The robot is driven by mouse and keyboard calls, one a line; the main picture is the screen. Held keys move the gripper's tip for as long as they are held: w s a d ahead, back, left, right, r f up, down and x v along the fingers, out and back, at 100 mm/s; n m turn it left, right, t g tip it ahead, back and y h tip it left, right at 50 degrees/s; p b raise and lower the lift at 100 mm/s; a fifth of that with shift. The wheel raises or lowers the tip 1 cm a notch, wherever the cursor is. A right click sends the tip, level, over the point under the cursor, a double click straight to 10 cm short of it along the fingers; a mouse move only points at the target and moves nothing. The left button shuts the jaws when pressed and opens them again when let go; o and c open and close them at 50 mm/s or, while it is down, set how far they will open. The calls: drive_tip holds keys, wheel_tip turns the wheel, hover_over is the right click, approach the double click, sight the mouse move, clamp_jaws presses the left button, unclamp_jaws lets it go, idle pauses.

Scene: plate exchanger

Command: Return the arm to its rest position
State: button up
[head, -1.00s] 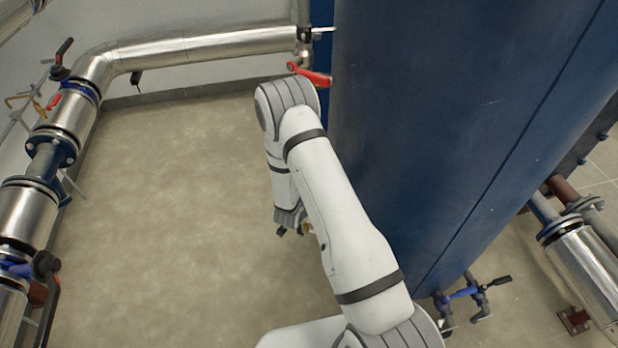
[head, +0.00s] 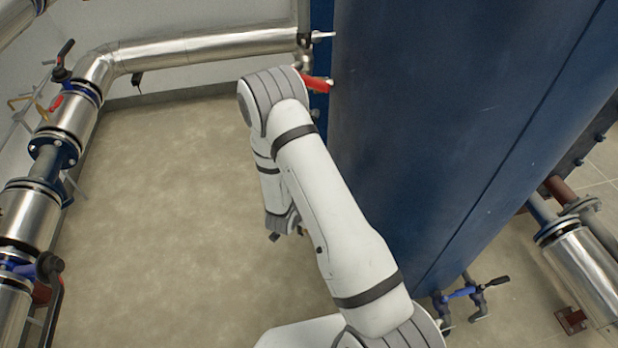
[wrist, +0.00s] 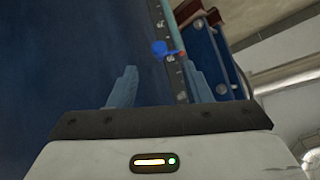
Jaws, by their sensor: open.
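My gripper shows in the wrist view (wrist: 160,88) with its two fingers spread apart and nothing between them. The big dark blue wall of the exchanger (wrist: 60,60) lies beyond the fingers. In the head view my arm reaches up from the bottom and bends at its elbow, left of the blue column (head: 420,130). The gripper end (head: 285,228) hangs below the elbow over bare floor, mostly hidden by the forearm. Its fingers are hard to make out there.
A red valve handle (head: 318,84) sits just right of my elbow, partly hidden. Silver pipes (head: 200,48) run along the back and left. The floor (head: 150,220) at left is free.

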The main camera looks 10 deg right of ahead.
drive_tip(key=s+a+r+n+g+y+p, duration=0.15)
drive_tip(key=r+p, duration=0.25)
drive_tip(key=r, duration=0.8)
drive_tip(key=s+a+r+n+y+p, duration=0.1)
drive_tip(key=a+r+n+y+p, duration=0.2)
drive_tip(key=r, duration=0.9)
drive_tip(key=s+r+y+p, duration=0.15)
drive_tip(key=r+p, duration=0.35)
drive_tip(key=r, duration=0.7)
drive_tip(key=s+d+r+n+g+p, duration=0.1)
drive_tip(key=s+r+p, duration=0.4)
drive_tip(key=s+r, duration=0.5)
drive_tip(key=s+d+r+n+g+p, duration=0.2)
drive_tip(key=s+d+r+n+p, duration=0.2)
drive_tip(key=s+r, duration=0.7)
wheel_tip(320, 180, up, 3)
drive_tip(key=shift+d+r+h+p, duration=0.15)
drive_tip(key=shift+d+h+p, duration=0.3)
drive_tip(key=shift+d, duration=0.65)
drive_tip(key=shift+s+n+g, duration=0.1)
drive_tip(key=shift+n+g, duration=0.15)
